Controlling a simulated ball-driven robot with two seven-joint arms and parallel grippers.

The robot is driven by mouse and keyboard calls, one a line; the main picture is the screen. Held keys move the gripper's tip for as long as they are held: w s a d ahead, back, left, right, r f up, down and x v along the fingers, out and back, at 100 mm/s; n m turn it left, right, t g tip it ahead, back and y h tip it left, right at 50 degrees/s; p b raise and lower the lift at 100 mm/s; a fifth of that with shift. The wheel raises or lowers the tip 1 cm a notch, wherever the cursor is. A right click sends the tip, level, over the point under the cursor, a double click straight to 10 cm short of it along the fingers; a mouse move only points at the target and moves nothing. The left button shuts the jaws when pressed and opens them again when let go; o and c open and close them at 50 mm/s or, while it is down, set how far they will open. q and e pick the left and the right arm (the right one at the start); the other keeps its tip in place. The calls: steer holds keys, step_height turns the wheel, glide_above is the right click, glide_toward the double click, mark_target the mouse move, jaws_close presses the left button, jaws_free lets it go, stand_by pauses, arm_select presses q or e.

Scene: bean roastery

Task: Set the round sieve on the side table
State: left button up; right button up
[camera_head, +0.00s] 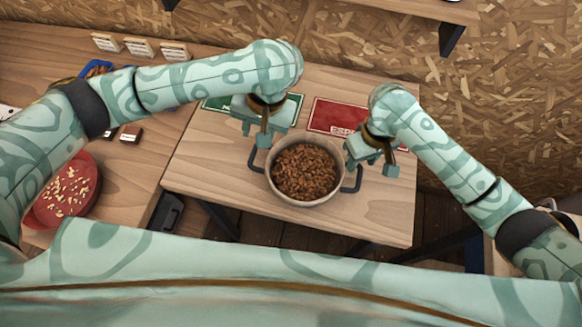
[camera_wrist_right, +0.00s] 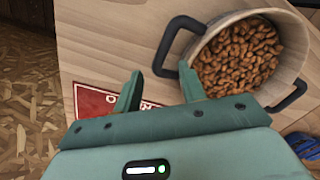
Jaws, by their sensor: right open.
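The round sieve (camera_head: 322,197) is a pale grey, deep round vessel with two dark loop handles, full of brown beans. It appears over the pale wooden side table (camera_head: 385,215), near its front edge; I cannot tell if it touches the top. In the right wrist view the sieve (camera_wrist_right: 295,62) is at the upper right. My right gripper (camera_head: 371,168) is open and empty beside the right handle (camera_head: 353,180); this handle shows just beyond its fingertips (camera_wrist_right: 160,78). My left gripper (camera_head: 257,135) is above the left handle (camera_head: 256,165); its jaw gap is unclear.
A green card (camera_head: 215,103) and a red card (camera_head: 335,116) lie behind the sieve. On the left, a wooden bench (camera_head: 125,165) holds a red dish (camera_head: 68,200) with pale beans and small label cards (camera_head: 139,47). The side table's right part is clear.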

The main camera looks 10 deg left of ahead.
step_height(320, 180, up, 10)
steer(key=shift+d+f, duration=0.15)
steer(key=shift+d, duration=0.05)
